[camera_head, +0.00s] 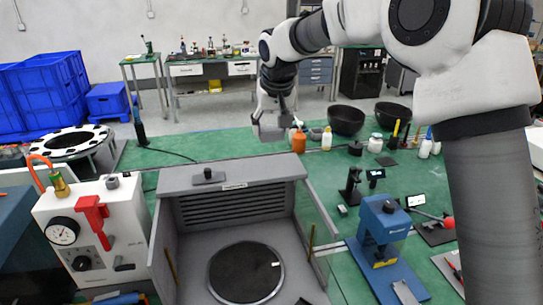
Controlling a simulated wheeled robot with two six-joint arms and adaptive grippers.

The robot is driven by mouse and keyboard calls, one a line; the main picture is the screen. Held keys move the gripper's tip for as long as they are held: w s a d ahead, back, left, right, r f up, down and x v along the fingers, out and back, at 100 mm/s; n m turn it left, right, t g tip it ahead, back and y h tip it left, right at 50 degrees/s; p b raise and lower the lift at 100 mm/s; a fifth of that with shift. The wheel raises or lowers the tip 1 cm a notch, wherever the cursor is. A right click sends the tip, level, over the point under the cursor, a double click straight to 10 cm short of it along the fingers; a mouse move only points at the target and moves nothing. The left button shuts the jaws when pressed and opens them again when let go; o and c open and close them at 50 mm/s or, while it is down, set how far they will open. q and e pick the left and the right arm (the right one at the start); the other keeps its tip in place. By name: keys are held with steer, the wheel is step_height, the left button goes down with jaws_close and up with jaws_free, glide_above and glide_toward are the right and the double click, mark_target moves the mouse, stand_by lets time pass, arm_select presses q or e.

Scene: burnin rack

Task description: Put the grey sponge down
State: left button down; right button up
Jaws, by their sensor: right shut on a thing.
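My right gripper (275,108) hangs down at the end of the arm that comes in from the right. It is shut on a small grey block, which looks like the grey sponge (267,130). The sponge is held in the air over the far part of the green bench, above and behind the open grey chamber (300,168). The gripper's fingers and the sponge are small and similar in colour, so the exact grip is hard to see.
An orange bottle (298,142) and a white bottle (326,140) stand just right of the sponge in the picture. Black bowls (346,120) are farther right. A blue press (383,222) and a white gauge box (95,235) flank the chamber. Green bench (225,143) left of the sponge looks clear.

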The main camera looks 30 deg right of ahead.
mark_target(270, 165)
step_height(270, 165, down, 8)
steer(key=shift+w+f+p, duration=0.1)
steer(key=shift+p, duration=0.8)
steer(key=shift+f, duration=0.2)
steer(key=o, duration=0.9)
steer(key=shift+o, duration=0.6)
steer(key=shift+f, duration=0.1)
